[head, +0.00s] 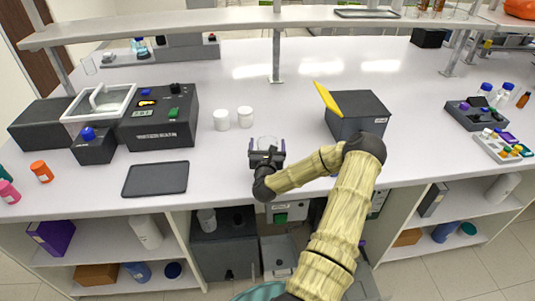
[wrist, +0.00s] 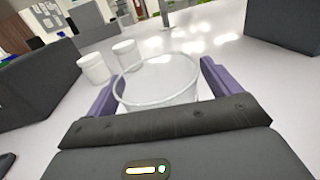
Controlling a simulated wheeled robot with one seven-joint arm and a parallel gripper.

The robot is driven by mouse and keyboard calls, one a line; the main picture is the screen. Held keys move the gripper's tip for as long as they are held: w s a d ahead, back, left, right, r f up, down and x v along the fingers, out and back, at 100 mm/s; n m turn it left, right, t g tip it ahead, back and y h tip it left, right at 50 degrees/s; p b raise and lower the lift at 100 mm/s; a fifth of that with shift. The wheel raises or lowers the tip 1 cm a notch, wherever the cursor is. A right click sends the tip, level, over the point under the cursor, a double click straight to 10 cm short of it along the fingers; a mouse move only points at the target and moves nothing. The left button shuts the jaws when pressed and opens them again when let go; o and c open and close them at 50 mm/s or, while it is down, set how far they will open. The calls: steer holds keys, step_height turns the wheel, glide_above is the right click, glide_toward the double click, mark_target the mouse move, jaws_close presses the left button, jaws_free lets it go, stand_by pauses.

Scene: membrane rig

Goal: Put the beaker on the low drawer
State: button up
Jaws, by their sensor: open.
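A clear glass beaker (head: 267,142) stands upright on the white bench top near its front edge. In the wrist view the beaker (wrist: 157,82) shows its round rim between my purple fingers. My gripper (head: 267,148) is open around the beaker, one finger on each side. In the wrist view my gripper (wrist: 158,88) shows a little room between the fingers and the glass; whether either touches it I cannot tell. Below the bench, a light grey drawer-like piece (head: 274,246) sits low beside a dark grey cabinet; my arm partly hides that area.
Two white cups (head: 233,119) stand behind and left of the beaker. A dark tray (head: 156,179) lies to the left. A grey box with a yellow lid (head: 358,113) stands to the right. A shelf (head: 240,22) on posts spans the bench behind. Bench between is clear.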

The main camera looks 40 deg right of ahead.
steer(key=shift+w, duration=0.1)
steer(key=c, duration=1.2)
steer(key=shift+d+r, duration=0.1)
steer(key=shift+r, duration=0.15)
step_height(320, 180, up, 10)
steer(key=shift+f+b, duration=0.25)
steer(key=shift+b, duration=0.2)
